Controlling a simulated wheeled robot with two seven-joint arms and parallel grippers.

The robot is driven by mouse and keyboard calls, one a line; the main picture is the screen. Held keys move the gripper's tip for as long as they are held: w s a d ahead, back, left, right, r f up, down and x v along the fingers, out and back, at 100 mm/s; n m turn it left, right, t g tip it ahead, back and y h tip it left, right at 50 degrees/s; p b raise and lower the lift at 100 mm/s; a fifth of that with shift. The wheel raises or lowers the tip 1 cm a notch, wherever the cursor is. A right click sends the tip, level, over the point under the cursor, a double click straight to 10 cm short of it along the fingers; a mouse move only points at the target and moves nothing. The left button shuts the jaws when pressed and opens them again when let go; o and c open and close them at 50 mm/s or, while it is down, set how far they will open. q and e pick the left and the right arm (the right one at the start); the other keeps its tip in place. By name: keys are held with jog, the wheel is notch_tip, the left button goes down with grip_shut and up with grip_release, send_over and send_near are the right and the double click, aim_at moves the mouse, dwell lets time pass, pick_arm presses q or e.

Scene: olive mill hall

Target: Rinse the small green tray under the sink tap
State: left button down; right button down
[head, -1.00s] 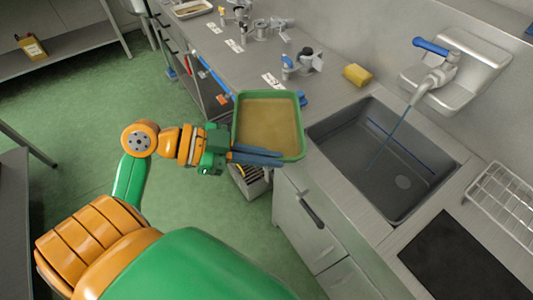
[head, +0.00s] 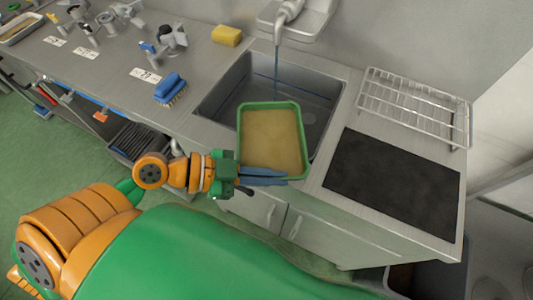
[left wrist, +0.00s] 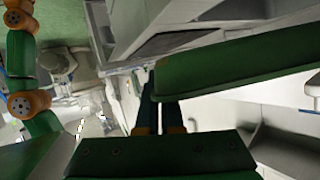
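The small green tray (head: 270,105) has a brownish-yellow film or layer across its inside. It is held over the front part of the grey sink (head: 222,92), hiding part of the basin. My left gripper (head: 262,177) is shut on the tray's near edge; in the left wrist view its fingers (left wrist: 160,116) meet the tray's side (left wrist: 235,60). The tap (head: 287,12) is at the wall behind the sink. My right gripper is not in view.
A yellow sponge (head: 227,36) and a blue brush (head: 170,88) lie on the counter left of the sink. A wire rack (head: 415,100) and a black mat (head: 392,180) are on the right. Valve fittings (head: 165,42) stand farther left.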

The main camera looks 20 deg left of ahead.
aim_at(279, 127)
pick_arm(q)
jog(key=shift+w+f+b, duration=0.1)
jog(key=shift+f+b, duration=0.2)
jog(key=shift+b, duration=0.1)
jog(key=b, duration=0.1)
jog(key=w+b, duration=0.1)
jog(key=w+f+b, duration=0.1)
jog(key=shift+w+a+b, duration=0.15)
jog(key=shift+a+b, duration=0.15)
jog(key=shift+b, duration=0.05)
jog(key=shift+w+a+r, duration=0.1)
jog(key=shift+w+a, duration=0.1)
jog(key=shift+w, duration=0.4)
jog(key=shift+w+a+r, duration=0.1)
jog(key=shift+w+a, duration=0.1)
jog(key=shift+w, duration=0.35)
jog(key=w+b, duration=0.1)
jog(key=w, duration=0.1)
jog(key=w+a+f+b, duration=0.1)
jog(key=w, duration=0.2)
jog(key=w+a+f+b, duration=0.1)
jog(key=w, duration=0.2)
jog(key=shift+a, duration=0.2)
jog(key=shift+w+a+r, duration=0.1)
jog(key=shift+w+r, duration=0.05)
jog(key=shift+w, duration=0.15)
jog(key=shift+w+d, duration=0.15)
jog(key=shift+d, duration=0.45)
